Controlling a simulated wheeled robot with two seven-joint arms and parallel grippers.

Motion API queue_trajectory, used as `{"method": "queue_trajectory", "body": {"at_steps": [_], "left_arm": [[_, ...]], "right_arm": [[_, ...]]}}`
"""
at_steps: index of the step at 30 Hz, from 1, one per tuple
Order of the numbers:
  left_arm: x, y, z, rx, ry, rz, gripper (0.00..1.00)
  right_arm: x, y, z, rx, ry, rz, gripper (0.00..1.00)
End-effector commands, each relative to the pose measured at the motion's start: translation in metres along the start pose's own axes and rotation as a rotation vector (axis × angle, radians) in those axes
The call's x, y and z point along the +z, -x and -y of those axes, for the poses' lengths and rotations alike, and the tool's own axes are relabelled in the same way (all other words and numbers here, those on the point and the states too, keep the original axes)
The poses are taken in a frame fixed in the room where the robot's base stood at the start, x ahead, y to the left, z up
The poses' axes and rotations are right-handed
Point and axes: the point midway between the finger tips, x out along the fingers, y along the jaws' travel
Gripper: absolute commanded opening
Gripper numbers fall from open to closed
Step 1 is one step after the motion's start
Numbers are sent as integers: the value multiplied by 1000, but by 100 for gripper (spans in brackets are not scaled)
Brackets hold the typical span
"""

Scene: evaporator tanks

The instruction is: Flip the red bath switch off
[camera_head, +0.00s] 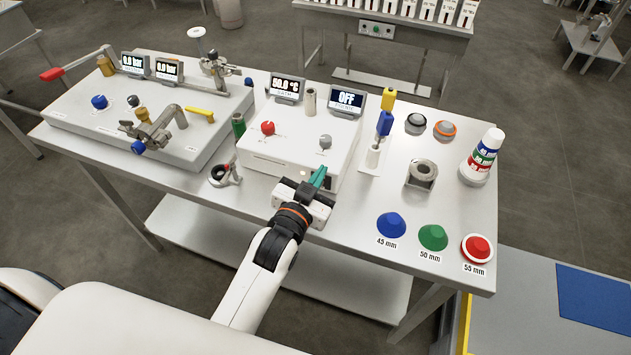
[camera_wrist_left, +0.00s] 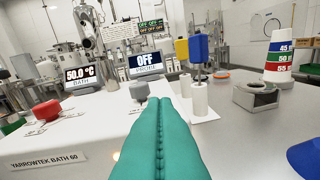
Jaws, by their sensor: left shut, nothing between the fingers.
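The bath unit (camera_head: 290,155) is a white box in the middle of the table. The red bath switch (camera_head: 268,128) is a red knob on its top left. It also shows at the left of the left wrist view (camera_wrist_left: 45,110). The bath display (camera_head: 287,87) reads 50.0 °C. A grey knob (camera_head: 325,142) sits on the right of the unit, and the display beside it (camera_head: 347,100) reads OFF. My left gripper (camera_head: 319,178) has teal fingers, shut and empty, at the front right edge of the unit, apart from the red knob. In the left wrist view the fingers (camera_wrist_left: 160,125) point toward the grey knob's side.
A second panel with valves (camera_head: 150,115) stands at the left. A small clamp ring (camera_head: 224,175) is left of my gripper. Blue and yellow tools (camera_head: 384,123), a metal block (camera_head: 421,175) and colored cones (camera_head: 433,236) stand at the right.

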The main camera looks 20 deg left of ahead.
Motion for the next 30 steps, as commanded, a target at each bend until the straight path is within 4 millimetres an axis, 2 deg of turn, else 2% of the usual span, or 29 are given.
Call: {"method": "queue_trajectory", "body": {"at_steps": [2, 6, 12, 30], "left_arm": [[3, -17, 0, 0, 1, 1, 0], [-21, -9, 0, 0, 0, -7, 0], [-36, -4, 0, 0, 0, -2, 0], [-40, -2, 0, 0, 0, -1, 0]], "right_arm": [[1, 6, 0, 0, 0, 1, 52], [2, 9, 1, -1, 0, 2, 52], [3, 12, 2, -3, 1, 3, 52], [1, 10, 3, -4, 1, 1, 52]]}}
